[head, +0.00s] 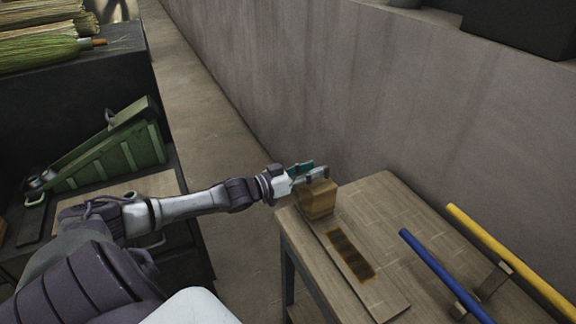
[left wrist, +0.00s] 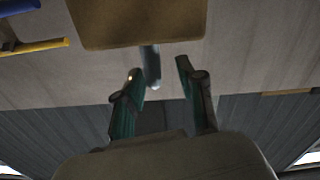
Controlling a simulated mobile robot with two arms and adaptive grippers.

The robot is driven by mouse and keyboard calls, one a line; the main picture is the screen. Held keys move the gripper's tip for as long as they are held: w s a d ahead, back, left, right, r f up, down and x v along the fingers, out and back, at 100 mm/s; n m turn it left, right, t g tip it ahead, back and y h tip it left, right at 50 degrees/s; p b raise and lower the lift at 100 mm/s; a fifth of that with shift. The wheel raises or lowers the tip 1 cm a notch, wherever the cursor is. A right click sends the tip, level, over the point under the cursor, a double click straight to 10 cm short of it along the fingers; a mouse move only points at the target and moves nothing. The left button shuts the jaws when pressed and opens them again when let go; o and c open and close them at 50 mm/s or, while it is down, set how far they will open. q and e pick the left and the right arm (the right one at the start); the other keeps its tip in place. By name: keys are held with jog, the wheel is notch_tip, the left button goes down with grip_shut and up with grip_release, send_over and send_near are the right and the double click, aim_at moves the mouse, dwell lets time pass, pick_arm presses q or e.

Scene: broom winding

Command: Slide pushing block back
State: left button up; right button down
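The pushing block, a light brown wooden block (head: 318,202), sits at the far left corner of the wooden table, at the far end of a flat board. It also shows at the top of the left wrist view (left wrist: 138,24). My left gripper (head: 314,173) is at the block's far upper side in the head view, very close to it. I cannot tell whether a finger touches the block. My right gripper is not in view.
The board has a dark scorched patch (head: 350,254). A blue bar (head: 440,270) and a yellow bar (head: 510,262) lie to the right on the table (head: 385,210). A grey wall (head: 330,90) stands behind. A green sloped device (head: 110,150) and straw bundles (head: 40,45) are at left.

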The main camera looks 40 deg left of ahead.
pick_arm(q)
jog(key=v, duration=0.9)
dwell(0.3)
jog(key=s+a+f+n+g+y, duration=0.1)
jog(key=s+a+f+y, duration=0.15)
jog(key=f, duration=0.55)
jog(key=s+a+f+n+g+y, duration=0.1)
jog(key=a+f+y, duration=0.25)
jog(key=f, duration=0.45)
jog(key=s+f+g+y, duration=0.1)
jog(key=s+f+g, duration=0.1)
jog(key=s+f, duration=0.45)
jog(key=s+f+g+y, duration=0.1)
jog(key=s+f+g, duration=0.15)
jog(key=f, duration=0.75)
jog(key=s+d+f+g, duration=0.4)
jog(key=s+d+f, duration=0.4)
jog(key=s+f, duration=0.45)
jog(key=s+d+f+m+g, duration=0.1)
jog(key=s+d+f+g, duration=0.1)
jog(key=s+d+f, duration=0.3)
jog(key=s+d+f+m+g+h, duration=0.1)
jog(key=s+d+f+g, duration=0.2)
jog(key=s+d, duration=0.8)
notch_tip(320, 180, down, 2)
jog(key=shift+s+d+f, duration=0.1)
jog(key=shift+s+d, duration=0.3)
jog(key=shift+d, duration=0.3)
